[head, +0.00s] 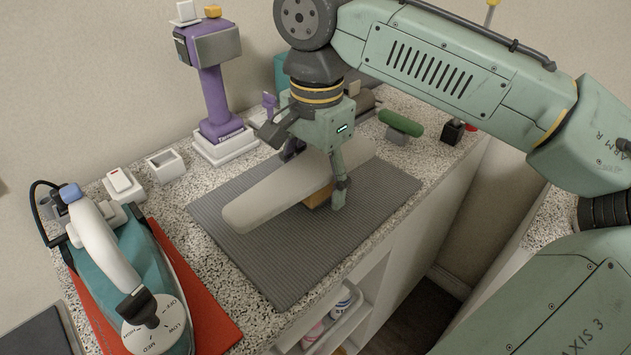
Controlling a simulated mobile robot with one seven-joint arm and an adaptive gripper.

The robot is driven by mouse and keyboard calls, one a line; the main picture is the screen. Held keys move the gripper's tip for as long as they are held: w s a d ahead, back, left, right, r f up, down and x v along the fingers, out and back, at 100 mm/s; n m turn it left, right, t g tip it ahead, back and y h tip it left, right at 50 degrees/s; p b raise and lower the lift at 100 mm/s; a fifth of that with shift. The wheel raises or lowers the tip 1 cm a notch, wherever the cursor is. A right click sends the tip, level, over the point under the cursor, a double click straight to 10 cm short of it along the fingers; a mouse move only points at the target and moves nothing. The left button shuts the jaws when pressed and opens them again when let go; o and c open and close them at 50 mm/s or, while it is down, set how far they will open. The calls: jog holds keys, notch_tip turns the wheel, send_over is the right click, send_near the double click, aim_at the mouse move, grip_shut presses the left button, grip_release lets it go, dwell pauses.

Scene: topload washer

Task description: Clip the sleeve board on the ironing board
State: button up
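The sleeve board (280,197), a long pale grey padded board with rounded ends, lies above a ribbed grey mat (270,268) on the counter. A brown wooden block (319,197) shows under its near edge. My gripper (310,165) is over the middle of the board with its fingers spread to either side. The near finger comes down past the board's near edge beside the block. The far fingertip is hidden, so I cannot tell whether the fingers press on the board. No separate ironing board is evident.
A teal iron (140,280) stands on a red pad (212,318) at the left. A purple steamer-like stand (215,90) is at the back. Small white boxes (165,165) sit behind the mat, and a green roller (401,123) is behind its right end. The counter's front edge is close.

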jog(key=c, duration=1.3)
